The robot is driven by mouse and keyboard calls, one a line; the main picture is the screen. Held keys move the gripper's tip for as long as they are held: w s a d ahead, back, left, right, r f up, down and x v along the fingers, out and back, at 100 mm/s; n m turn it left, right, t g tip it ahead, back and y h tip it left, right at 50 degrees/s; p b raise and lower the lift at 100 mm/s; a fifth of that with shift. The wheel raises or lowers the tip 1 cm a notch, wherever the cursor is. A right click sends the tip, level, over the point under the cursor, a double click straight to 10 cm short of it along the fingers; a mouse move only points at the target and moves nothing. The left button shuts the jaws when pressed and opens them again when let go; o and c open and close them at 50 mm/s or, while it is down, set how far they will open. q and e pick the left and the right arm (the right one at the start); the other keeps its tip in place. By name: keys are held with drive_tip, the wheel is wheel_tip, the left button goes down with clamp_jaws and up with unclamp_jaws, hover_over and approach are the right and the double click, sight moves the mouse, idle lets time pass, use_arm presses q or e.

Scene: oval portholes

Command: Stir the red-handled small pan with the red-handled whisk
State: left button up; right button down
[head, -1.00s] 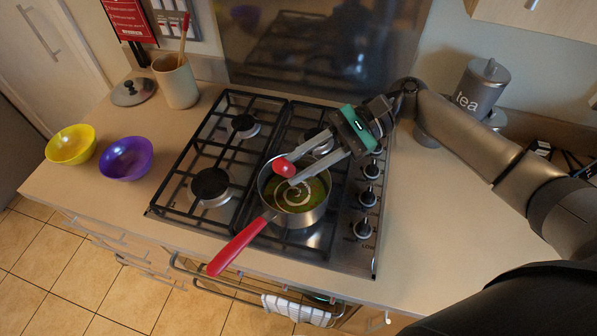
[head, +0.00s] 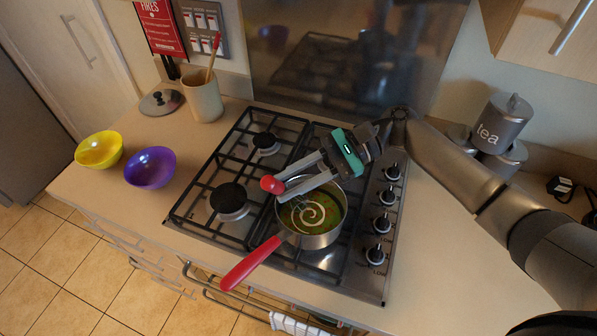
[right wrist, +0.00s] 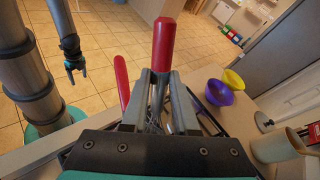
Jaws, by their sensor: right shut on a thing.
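The small pan (head: 332,236) stands on the front right burner of the hob. Its red handle (head: 250,263) points to the front left, and it also shows in the right wrist view (right wrist: 122,80). The pan holds a greenish soup with a pale swirl (head: 310,215). My right gripper (head: 284,187) is shut on the whisk just below its red handle (head: 271,184), above the pan's left back rim. The handle stands up between the fingers in the right wrist view (right wrist: 164,42). The whisk's lower end is mostly hidden. My left gripper (right wrist: 77,74) hangs open and empty, away from the hob.
A purple bowl (head: 150,168) and a yellow bowl (head: 99,150) stand on the counter left of the hob. A utensil crock (head: 203,98) and a lid (head: 160,103) are behind them. A tea canister (head: 503,124) stands at the back right.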

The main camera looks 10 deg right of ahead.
drive_tip(key=shift+s+a+r+p, duration=0.2)
drive_tip(key=shift+s+a+p, duration=0.25)
drive_tip(key=shift+a, duration=0.1)
drive_tip(key=shift+s+d+p, duration=1.7)
drive_tip(key=shift+s+p, duration=0.15)
drive_tip(key=shift+s, duration=0.35)
drive_tip(key=shift+w+a+b, duration=0.25)
drive_tip(key=shift+w+a, duration=0.05)
drive_tip(key=shift+w, duration=0.65)
drive_tip(key=shift+w+a+b, duration=0.25)
drive_tip(key=shift+w+b, duration=0.05)
drive_tip(key=shift+w, duration=0.65)
drive_tip(key=shift+w+a+b, duration=0.25)
drive_tip(key=shift+w+a, duration=0.05)
drive_tip(key=shift+w, duration=0.65)
drive_tip(key=shift+s+a+p, duration=0.55)
drive_tip(key=shift+a+p, duration=0.2)
drive_tip(key=shift+p, duration=0.15)
drive_tip(key=shift+s+d+f+b, duration=0.1)
drive_tip(key=shift+s+d+b, duration=0.2)
drive_tip(key=shift+s+d, duration=0.25)
drive_tip(key=shift+s+d+b, duration=0.25)
drive_tip(key=shift+s+d, duration=0.05)
drive_tip(key=shift+d, duration=0.35)
